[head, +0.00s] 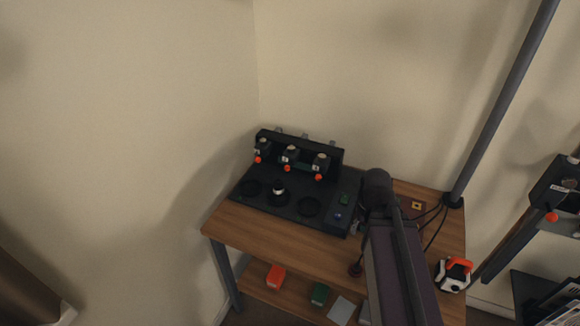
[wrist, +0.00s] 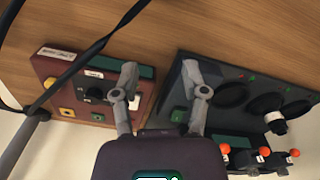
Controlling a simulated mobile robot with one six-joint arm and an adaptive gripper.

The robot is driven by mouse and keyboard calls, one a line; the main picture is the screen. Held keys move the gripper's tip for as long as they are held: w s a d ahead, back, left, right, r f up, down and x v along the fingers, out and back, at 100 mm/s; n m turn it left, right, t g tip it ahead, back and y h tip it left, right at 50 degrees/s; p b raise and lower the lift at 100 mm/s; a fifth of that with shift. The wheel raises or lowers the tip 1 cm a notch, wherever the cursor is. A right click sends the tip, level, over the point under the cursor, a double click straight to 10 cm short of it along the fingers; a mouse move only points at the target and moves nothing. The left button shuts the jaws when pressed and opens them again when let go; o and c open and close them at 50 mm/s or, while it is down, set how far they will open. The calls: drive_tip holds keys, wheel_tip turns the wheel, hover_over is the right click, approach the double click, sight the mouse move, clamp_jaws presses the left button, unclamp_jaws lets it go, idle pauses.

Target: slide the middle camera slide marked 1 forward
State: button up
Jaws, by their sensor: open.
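The middle camera slide (head: 291,153) is a dark block with a pale top and an orange knob. It sits between two like slides on the raised black rack at the back of the dark station. Its label is too small to read.
The station's base (head: 243,192) has round wells; a small white-topped cylinder (head: 278,190) stands at the middle one. A dark red control box (wrist: 55,68) lies beside the station, with black cables nearby. A grey post (head: 505,95) rises at the table's right. Orange and green bins sit below.

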drive_tip(key=shift+a, duration=0.1)
drive_tip(key=shift+o, duration=0.7)
drive_tip(key=w+a+n+t+h+b, duration=0.2)
drive_tip(key=w+a+n, duration=0.1)
drive_tip(key=w+a+f+n+t+h+b, duration=0.1)
drive_tip(key=w+a+n+t+h+b, duration=0.1)
drive_tip(key=w+a+n+b, duration=0.1)
drive_tip(key=w+a+f+n+t+h+b, duration=0.1)
drive_tip(key=w+a+n+t+h+b, duration=0.1)
drive_tip(key=w+a+n, duration=0.2)
drive_tip(key=shift+w+a+f+b, duration=0.1)
drive_tip(key=shift+a+f+b, duration=0.1)
drive_tip(key=shift+b, duration=0.1)
drive_tip(key=w+a+r+n+t+b, duration=0.1)
drive_tip(key=a+n+t, duration=0.3)
drive_tip(key=a, duration=0.5)
drive_tip(key=w+a+r+n+t+b, duration=0.2)
drive_tip(key=a+r+n+t+b, duration=0.1)
drive_tip(key=a+n, duration=0.3)
drive_tip(key=a+t+b, duration=0.1)
drive_tip(key=a, duration=0.1)
drive_tip(key=shift+a+r+n+y, duration=0.15)
drive_tip(key=shift+a+n+y, duration=0.15)
drive_tip(key=shift+a+y, duration=0.1)
drive_tip(key=shift+w+d, duration=0.1)
